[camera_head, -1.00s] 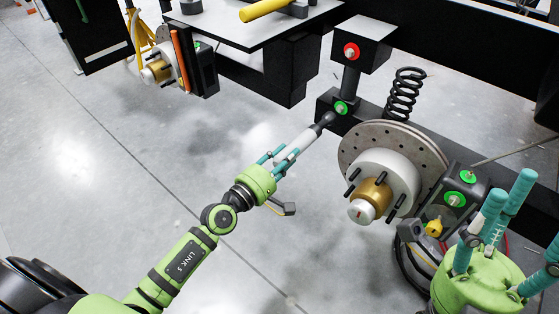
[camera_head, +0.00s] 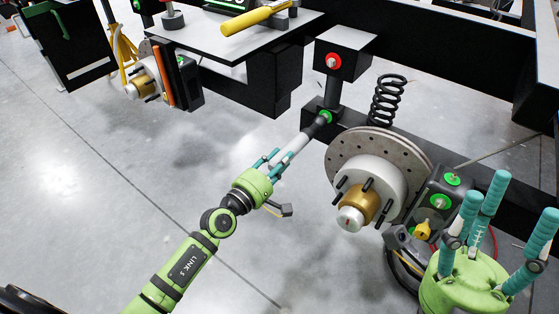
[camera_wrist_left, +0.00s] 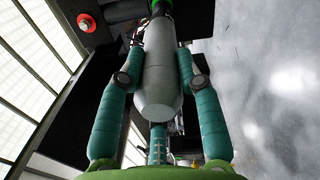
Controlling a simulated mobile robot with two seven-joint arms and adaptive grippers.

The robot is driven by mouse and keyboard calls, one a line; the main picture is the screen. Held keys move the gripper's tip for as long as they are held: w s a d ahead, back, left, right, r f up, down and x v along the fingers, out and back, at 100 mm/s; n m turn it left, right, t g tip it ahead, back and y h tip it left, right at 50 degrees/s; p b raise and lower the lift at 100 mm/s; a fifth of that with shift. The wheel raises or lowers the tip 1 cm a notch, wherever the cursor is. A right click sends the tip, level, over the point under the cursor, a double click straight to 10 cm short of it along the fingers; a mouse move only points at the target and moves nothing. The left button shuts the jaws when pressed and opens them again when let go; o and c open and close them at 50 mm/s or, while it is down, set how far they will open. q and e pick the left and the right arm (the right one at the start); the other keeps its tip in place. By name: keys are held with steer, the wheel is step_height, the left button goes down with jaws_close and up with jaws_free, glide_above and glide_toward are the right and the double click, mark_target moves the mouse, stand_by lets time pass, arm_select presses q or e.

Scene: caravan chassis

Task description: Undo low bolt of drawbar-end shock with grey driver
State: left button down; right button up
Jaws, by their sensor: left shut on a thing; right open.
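The grey driver (camera_head: 294,146) is gripped in my left gripper (camera_head: 276,160), its dark nose at the low bolt (camera_head: 325,117), which has a green ring. In the left wrist view the driver (camera_wrist_left: 161,85) lies between the teal fingers (camera_wrist_left: 160,95). Its nose hides the bolt head, so I cannot tell how far the bolt is seated. The shock (camera_head: 333,90) stands upright above this bolt, partly hidden. The upper bolt (camera_head: 332,61) has a red ring and sits on a black block. My right gripper (camera_head: 497,220) is open and empty at the lower right.
A brake disc and hub (camera_head: 370,180) stand right of the driver, with a black coil spring (camera_head: 388,98) behind. A block with green-ringed bolts (camera_head: 440,201) is near my right gripper. A yellow-handled tool (camera_head: 257,19) lies on a grey table (camera_head: 215,42). The floor at left is clear.

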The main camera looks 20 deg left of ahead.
arm_select(q)
steer(key=shift+x, duration=0.8)
steer(key=shift+w+d+r, duration=0.1)
steer(key=shift+w+r, duration=0.1)
steer(key=shift+w, duration=0.05)
stand_by(0.4)
stand_by(1.0)
stand_by(0.8)
steer(key=shift+s, duration=0.25)
steer(key=shift+p+v, duration=0.3)
steer(key=shift+v, duration=1.95)
